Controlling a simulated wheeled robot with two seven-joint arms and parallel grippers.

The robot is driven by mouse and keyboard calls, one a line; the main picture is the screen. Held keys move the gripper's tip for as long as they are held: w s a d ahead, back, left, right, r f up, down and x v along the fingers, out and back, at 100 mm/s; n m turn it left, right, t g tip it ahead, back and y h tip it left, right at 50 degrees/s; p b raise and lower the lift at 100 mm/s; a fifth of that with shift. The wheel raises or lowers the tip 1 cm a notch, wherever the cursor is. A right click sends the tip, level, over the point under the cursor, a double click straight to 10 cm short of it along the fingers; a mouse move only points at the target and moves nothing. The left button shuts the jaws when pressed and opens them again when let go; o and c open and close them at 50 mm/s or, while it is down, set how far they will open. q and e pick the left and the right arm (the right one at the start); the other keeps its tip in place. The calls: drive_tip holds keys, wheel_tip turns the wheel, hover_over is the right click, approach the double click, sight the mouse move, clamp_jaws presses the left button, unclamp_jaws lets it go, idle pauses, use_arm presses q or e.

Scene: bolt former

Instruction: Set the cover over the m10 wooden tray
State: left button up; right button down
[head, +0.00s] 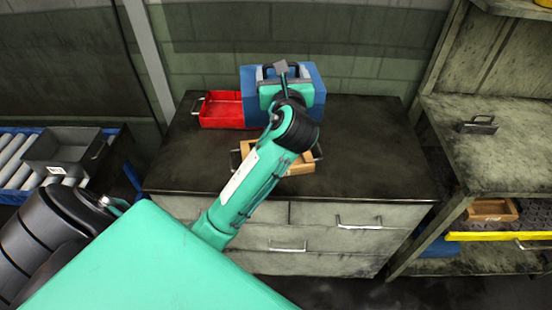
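A light wooden tray (300,167) with dark end handles sits on the dark cabinet top, partly hidden behind my green arm. A second, smaller wooden tray (491,209) is on the lower shelf at the right. I cannot tell from labels which is the m10 tray. A small grey piece with a handle (478,127) lies on the right bench; I cannot tell whether it is the cover. My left gripper (281,70) is over the blue box at the back of the cabinet, above the wooden tray in the picture. Its fingers are unclear. My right gripper is not in view.
A blue box (315,83) and a red bin (221,109) stand at the cabinet's back. A grey bin (62,147) sits on the roller conveyor at left. The cabinet top (375,150) is clear at right. A yellow bar (495,236) crosses the right shelf.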

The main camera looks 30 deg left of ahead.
use_arm(q)
drive_tip(key=shift+w+a+r+n+g+y+b, duration=0.35)
drive_tip(key=shift+a+r+n+b, duration=0.15)
drive_tip(key=shift+a, duration=0.35)
wheel_tip(320, 180, down, 19)
drive_tip(key=shift+f+b, duration=0.2)
drive_tip(key=shift+b, duration=0.15)
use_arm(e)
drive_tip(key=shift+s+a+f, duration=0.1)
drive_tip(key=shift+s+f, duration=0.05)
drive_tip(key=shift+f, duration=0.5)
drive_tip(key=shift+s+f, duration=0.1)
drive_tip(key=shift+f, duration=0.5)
use_arm(q)
drive_tip(key=o, duration=1.2)
drive_tip(key=shift+f, duration=0.15)
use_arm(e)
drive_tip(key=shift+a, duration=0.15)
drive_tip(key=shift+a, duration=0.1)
